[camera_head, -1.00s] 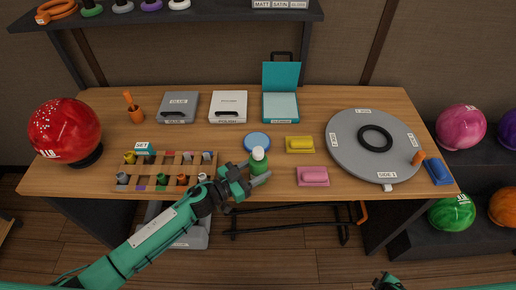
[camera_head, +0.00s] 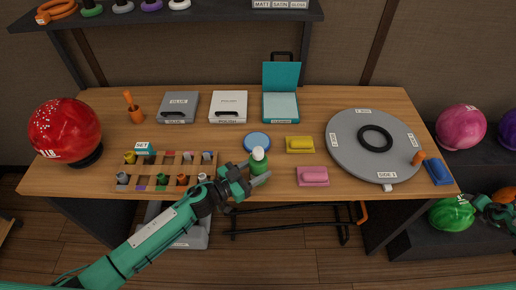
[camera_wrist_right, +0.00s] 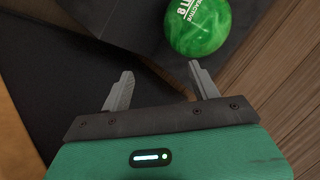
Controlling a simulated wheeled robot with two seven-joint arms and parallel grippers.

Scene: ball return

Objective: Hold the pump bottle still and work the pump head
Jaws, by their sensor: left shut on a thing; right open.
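The pump bottle (camera_head: 259,160) stands upright near the front edge of the table, with a green body and a white pump top. My left gripper (camera_head: 256,181) is shut on the bottle's green body, coming from the front left. The fingers hide the lower part of the bottle. My right gripper (camera_head: 494,212) is at the far right, in front of the ball rack, far from the bottle. In the right wrist view its two fingers (camera_wrist_right: 160,88) are spread and empty, with the green ball (camera_wrist_right: 198,26) beyond them.
A grey turntable (camera_head: 347,157) fills the right side. A red ball (camera_head: 64,130) sits at the left.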

